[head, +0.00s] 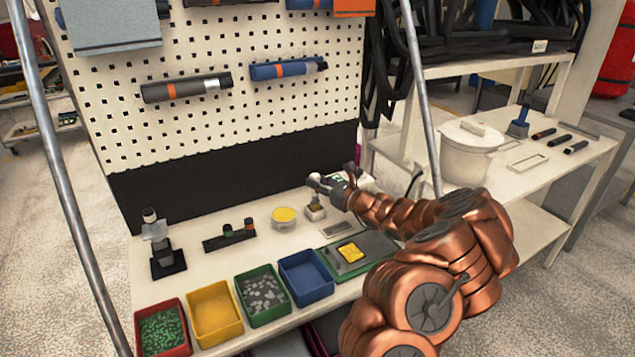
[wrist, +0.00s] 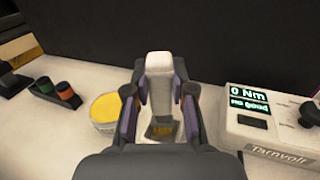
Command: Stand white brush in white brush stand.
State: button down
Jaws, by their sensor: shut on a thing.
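The white brush (wrist: 158,85) is upright between the two fingers of my gripper (wrist: 160,98) in the wrist view. In the head view my gripper (head: 332,187) is shut on it at the back of the bench. The small white brush stand (head: 315,214) is directly below the gripper there. In the wrist view the stand's dark opening (wrist: 160,130) shows under the brush, with a yellowish patch in it. The fingers hide part of the brush, and I cannot tell whether its lower end is inside the stand.
A round yellow-topped tin (head: 285,217) stands just left of the stand. A tester with a lit display (wrist: 262,110) is to the right. A dark holder (head: 229,236) is farther left, and coloured bins (head: 213,312) line the front. The pegboard (head: 260,90) rises behind.

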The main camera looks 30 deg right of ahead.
jog(key=shift+f+b, duration=0.45)
jog(key=shift+f, duration=0.6)
jog(key=c, duration=0.9)
grip_release()
jog(key=shift+o, duration=0.2)
jog(key=o, duration=0.5)
jog(key=shift+r+p, duration=2.1)
jog(key=shift+r, duration=1.9)
jog(key=shift+a, duration=0.1)
